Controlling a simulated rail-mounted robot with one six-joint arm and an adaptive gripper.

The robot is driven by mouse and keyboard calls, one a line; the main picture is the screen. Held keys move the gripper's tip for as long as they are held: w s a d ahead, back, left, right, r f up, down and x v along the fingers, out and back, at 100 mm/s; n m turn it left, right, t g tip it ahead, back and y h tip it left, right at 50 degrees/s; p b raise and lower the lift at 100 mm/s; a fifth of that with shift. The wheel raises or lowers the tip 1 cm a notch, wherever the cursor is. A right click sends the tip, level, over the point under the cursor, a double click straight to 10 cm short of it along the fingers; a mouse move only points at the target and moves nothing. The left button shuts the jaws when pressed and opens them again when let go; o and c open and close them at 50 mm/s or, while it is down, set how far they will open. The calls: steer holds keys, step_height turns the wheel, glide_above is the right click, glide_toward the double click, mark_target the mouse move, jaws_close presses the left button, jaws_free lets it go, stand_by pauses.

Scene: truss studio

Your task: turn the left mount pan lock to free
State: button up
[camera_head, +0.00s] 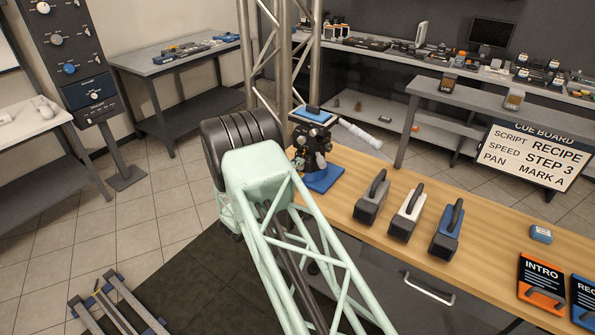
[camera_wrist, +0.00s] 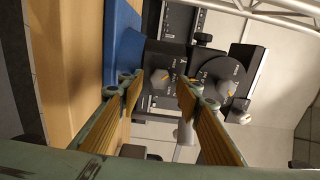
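The left mount (camera_head: 312,143) is a dark camera-mount unit on a blue base plate (camera_head: 323,180) at the left end of the wooden table. In the wrist view the blue plate (camera_wrist: 122,38) is at the left, with the black mount body beside it. A grey knob with an orange pointer (camera_wrist: 160,79) shows between the two fingertips. A second knob with an orange pointer (camera_wrist: 228,88) sits on a round dial to the right. The dial lettering is too small to read. My gripper (camera_wrist: 162,90) is open, one finger on each side of the nearer knob; contact cannot be told. In the head view my arm hides it.
Several handled blocks (camera_head: 408,214) stand along the wooden table (camera_head: 345,170), right of the mount. A cue board (camera_head: 533,157) reads "SCRIPT RECIPE, SPEED STEP 3, PAN MARK A". A metal truss (camera_head: 283,70) rises close behind the mount. A white cylinder (camera_head: 360,134) sticks out beside it.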

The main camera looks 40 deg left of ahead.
steer(key=shift+s, duration=0.15)
steer(key=s, duration=1.1)
steer(key=shift+s+d, duration=0.35)
steer(key=shift+d, duration=0.1)
